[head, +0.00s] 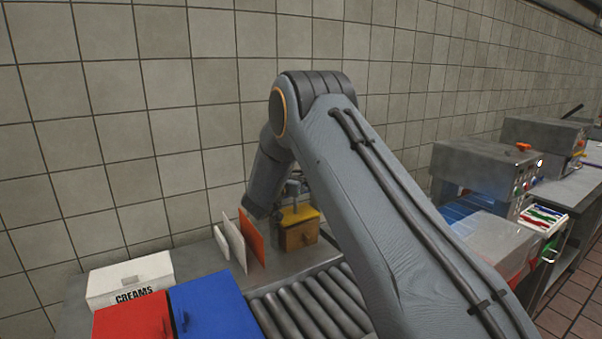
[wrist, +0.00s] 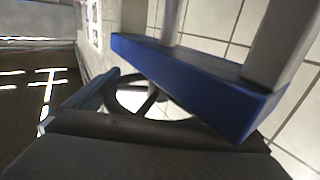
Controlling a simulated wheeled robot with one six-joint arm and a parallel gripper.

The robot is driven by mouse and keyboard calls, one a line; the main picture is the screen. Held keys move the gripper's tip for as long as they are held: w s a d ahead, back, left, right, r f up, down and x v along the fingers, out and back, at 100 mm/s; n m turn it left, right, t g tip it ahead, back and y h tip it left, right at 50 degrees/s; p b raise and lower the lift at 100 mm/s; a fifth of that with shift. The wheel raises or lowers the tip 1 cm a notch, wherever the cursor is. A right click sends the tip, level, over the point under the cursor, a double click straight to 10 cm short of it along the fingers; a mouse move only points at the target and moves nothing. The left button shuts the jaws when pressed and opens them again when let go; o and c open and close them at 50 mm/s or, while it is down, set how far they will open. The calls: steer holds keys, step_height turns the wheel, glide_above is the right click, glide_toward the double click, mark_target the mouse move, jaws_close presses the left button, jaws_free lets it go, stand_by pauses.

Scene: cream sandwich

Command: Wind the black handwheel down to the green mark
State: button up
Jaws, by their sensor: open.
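In the wrist view, the black handwheel (wrist: 150,88) shows as a dark ring with spokes. It sits just under a blue crossbar (wrist: 190,77) and is partly covered by dark parts in front of it. My gripper (wrist: 105,105) is open close to the wheel; I cannot tell whether a jaw touches the rim. In the head view, my arm reaches down toward the counter by the wall, and its end is by an orange panel (head: 251,238). The handwheel cannot be made out clearly there. I see no green mark in either view.
In the head view, a yellow box (head: 299,228), pale panels (head: 233,240), a roller conveyor (head: 305,305), a white creams box (head: 130,280), and red (head: 130,318) and blue (head: 215,305) boxes crowd the counter. Machines stand at right.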

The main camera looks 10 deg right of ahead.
steer(key=c, duration=0.7)
steer(key=shift+d+f+m+g+h+b, duration=0.1)
steer(key=shift+m+g+h+b, duration=0.7)
steer(key=shift+h+b, duration=0.3)
steer(key=shift+s+d+m+g+h+b, duration=0.15)
steer(key=shift+s+m+g+h+b, duration=0.1)
steer(key=shift+m+g+h+b, duration=0.65)
steer(key=shift+r, duration=0.2)
steer(key=o, duration=0.7)
